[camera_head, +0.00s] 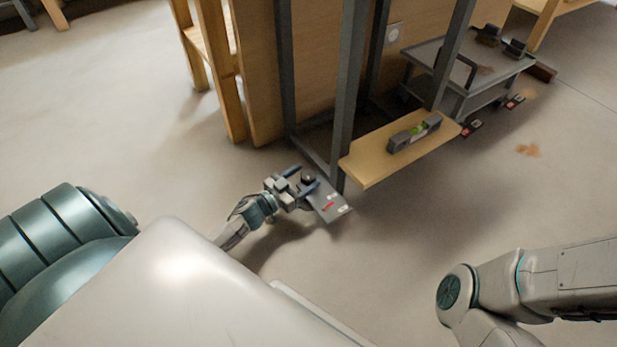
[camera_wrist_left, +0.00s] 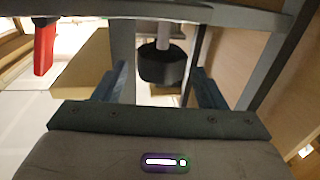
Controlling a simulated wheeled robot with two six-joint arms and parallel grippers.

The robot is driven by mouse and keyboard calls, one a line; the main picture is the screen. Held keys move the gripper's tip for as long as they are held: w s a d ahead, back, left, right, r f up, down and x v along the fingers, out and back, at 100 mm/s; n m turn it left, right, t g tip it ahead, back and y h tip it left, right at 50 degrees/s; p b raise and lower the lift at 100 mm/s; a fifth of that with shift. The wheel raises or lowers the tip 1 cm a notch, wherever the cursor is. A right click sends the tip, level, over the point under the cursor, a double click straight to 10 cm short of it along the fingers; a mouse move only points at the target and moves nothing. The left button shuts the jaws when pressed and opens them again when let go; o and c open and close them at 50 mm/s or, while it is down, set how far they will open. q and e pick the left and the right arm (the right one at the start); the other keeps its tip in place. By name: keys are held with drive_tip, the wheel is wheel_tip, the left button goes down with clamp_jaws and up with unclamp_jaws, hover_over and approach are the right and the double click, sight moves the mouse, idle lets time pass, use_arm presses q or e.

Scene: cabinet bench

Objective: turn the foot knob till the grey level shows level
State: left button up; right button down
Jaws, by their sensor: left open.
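The grey level (camera_head: 402,139) with a green vial lies on a wooden board (camera_head: 371,166) on the grey cabinet frame; its bubble is too small to read. The dark foot knob (camera_head: 308,180) is low by the frame's near post. My left gripper (camera_head: 304,184) is open at the knob, its fingers on either side. In the left wrist view the black knob (camera_wrist_left: 163,66) hangs on a grey stem between the two blue fingers (camera_wrist_left: 160,88), with gaps visible on both sides. My right gripper is out of view; only my right arm shows.
A grey plate (camera_head: 326,204) with red and white marks sits beside the knob. Grey posts (camera_head: 346,90) rise just behind it. A grey cart (camera_head: 470,70) stands at the back right, and a wooden stand (camera_head: 222,70) at the left. The floor in front is clear.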

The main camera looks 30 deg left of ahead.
use_arm(q)
drive_tip(key=shift+x, duration=1.15)
